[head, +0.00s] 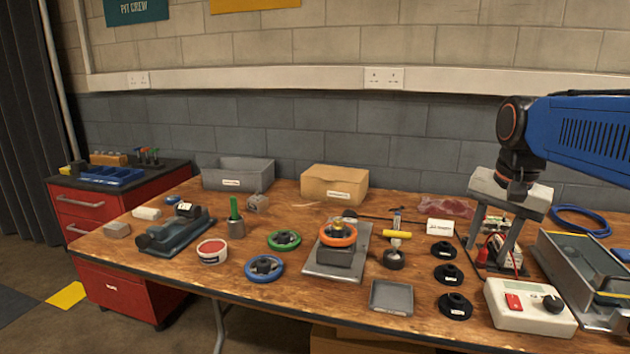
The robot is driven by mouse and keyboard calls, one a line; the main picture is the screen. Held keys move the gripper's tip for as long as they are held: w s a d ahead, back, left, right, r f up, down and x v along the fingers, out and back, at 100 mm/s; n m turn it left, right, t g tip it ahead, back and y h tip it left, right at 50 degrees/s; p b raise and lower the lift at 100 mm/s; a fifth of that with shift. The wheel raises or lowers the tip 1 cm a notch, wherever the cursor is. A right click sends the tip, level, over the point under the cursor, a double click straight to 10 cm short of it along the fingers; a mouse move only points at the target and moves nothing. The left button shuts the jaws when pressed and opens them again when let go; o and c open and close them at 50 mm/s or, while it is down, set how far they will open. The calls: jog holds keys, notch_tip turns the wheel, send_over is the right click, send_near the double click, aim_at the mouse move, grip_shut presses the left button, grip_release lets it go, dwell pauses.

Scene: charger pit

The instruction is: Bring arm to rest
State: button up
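My arm comes in from the right edge, a blue link ending in a dark wrist. My gripper (484,254) hangs from it, pointing down over the right part of the wooden bench (150,262). Its two grey fingers stand wide apart, and no held thing can be made out between them. Small red, white and dark items with a red wire show between and behind the fingers, partly hidden. I cannot tell how high the fingertips are above the bench.
A white box with a knob (528,307) and a grey metal case (585,275) stand close by the gripper. Black discs (447,273) lie left of it. An orange-rimmed wheel (338,235), a cardboard box (334,186) and a grey bin (237,174) are farther left.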

jog(key=s+a+f+n+t, duration=0.1)
jog(key=s+a+f+n, duration=0.2)
jog(key=s+f, duration=0.4)
jog(key=s+a+f+n+t, duration=0.1)
jog(key=s+a+f+n, duration=0.1)
jog(key=s+f+n, duration=0.3)
jog(key=s+f, duration=0.3)
jog(key=shift+s+a+t, duration=0.3)
jog(key=shift+a, duration=0.1)
jog(key=shift+r, duration=0.1)
